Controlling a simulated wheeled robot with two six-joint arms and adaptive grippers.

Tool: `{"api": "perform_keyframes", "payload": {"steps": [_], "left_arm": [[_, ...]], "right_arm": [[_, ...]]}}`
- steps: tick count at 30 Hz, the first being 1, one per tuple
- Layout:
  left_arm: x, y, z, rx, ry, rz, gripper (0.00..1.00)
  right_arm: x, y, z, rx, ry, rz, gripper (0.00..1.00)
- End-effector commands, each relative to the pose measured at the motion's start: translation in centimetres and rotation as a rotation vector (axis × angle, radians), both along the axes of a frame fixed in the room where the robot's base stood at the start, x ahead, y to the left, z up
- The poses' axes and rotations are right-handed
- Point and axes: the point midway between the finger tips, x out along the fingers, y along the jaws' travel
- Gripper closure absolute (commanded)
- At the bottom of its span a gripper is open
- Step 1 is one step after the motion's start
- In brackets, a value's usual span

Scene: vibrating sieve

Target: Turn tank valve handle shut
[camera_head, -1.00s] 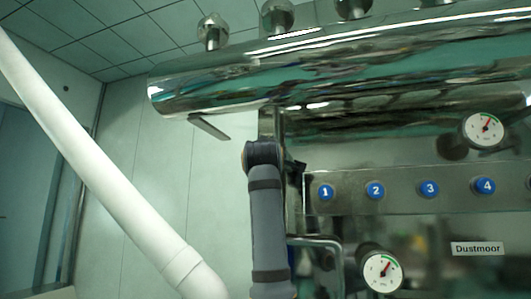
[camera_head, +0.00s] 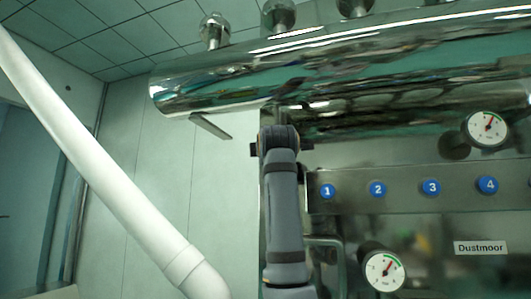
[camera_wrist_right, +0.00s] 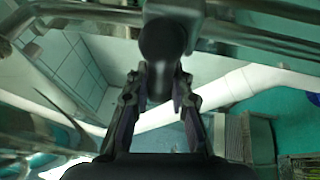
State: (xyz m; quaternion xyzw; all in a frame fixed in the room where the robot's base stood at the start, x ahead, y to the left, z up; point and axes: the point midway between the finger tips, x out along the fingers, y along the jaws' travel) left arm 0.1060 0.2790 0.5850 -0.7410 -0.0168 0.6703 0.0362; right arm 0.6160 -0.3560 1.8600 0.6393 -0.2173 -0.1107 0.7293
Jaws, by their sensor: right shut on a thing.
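In the right wrist view, a dark, rounded valve handle (camera_wrist_right: 160,48) hangs from a grey metal fitting (camera_wrist_right: 190,14) at the top middle. My right gripper (camera_wrist_right: 160,88) has a finger on each side of the handle's lower end and is shut on it. In the head view, a grey arm link of mine with a dark joint rises in front of the steel machine. The handle and my right fingers cannot be made out there. My left gripper is in neither view.
A polished steel cylinder (camera_head: 330,70) spans the upper right. Below it are a panel with numbered blue buttons (camera_head: 378,189), an upper gauge (camera_head: 487,129) and a lower gauge (camera_head: 385,271). A thick white pipe (camera_head: 105,165) runs diagonally at left.

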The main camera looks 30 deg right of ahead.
Motion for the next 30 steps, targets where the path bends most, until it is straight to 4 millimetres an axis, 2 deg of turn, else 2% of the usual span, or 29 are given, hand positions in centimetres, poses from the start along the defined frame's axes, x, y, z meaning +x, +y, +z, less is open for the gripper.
{"api": "perform_keyframes", "payload": {"steps": [8,9,14,24,26,30], "left_arm": [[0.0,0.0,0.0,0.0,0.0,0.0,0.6],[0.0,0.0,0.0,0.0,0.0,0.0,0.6],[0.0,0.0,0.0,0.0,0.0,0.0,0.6],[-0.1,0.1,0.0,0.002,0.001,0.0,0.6],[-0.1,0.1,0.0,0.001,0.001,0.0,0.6],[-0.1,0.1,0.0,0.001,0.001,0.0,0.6]], "right_arm": [[0.1,0.0,-0.1,0.0,0.005,0.0,1.0],[0.1,0.0,-0.1,0.0,0.005,0.0,0.78],[0.1,0.0,-0.1,-0.001,0.004,0.0,0.57],[-0.2,0.2,-0.1,-0.001,0.001,0.001,0.56],[-0.9,0.5,-0.1,-0.002,-0.001,0.001,0.56],[-3.5,1.9,-0.7,-0.001,-0.004,0.003,0.56]]}}
